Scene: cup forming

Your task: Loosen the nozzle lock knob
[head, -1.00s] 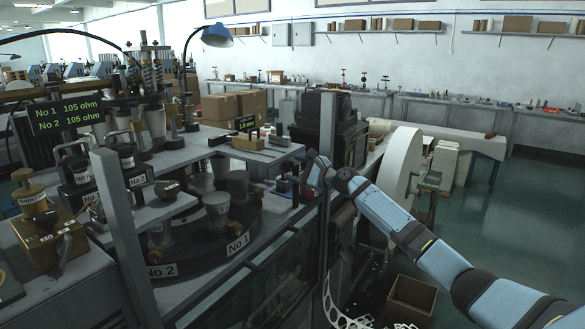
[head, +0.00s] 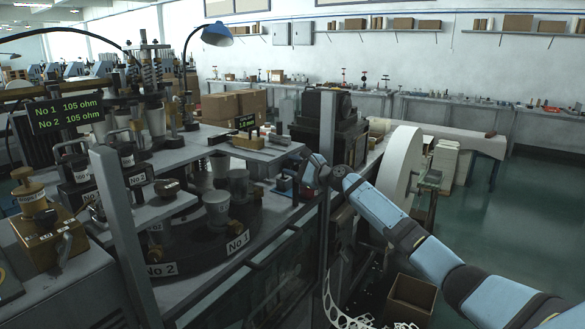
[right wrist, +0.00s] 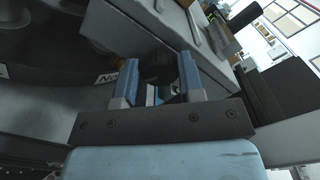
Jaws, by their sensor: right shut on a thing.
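The nozzle lock knob seems to be the dark round knob (right wrist: 157,67) between my right fingers in the right wrist view. My right gripper (right wrist: 156,82) has one blue finger on each side of it and is shut on it. In the head view my right gripper (head: 288,184) is at the right edge of the machine, just below the grey top plate (head: 225,152). The knob itself cannot be made out there. My left gripper is not in view.
A round dark table (head: 200,245) labelled No 1 and No 2 carries metal cups left of my gripper. A grey upright post (head: 327,150) stands close to my right wrist. A large white roll (head: 402,165) is to the right. Open floor lies beyond.

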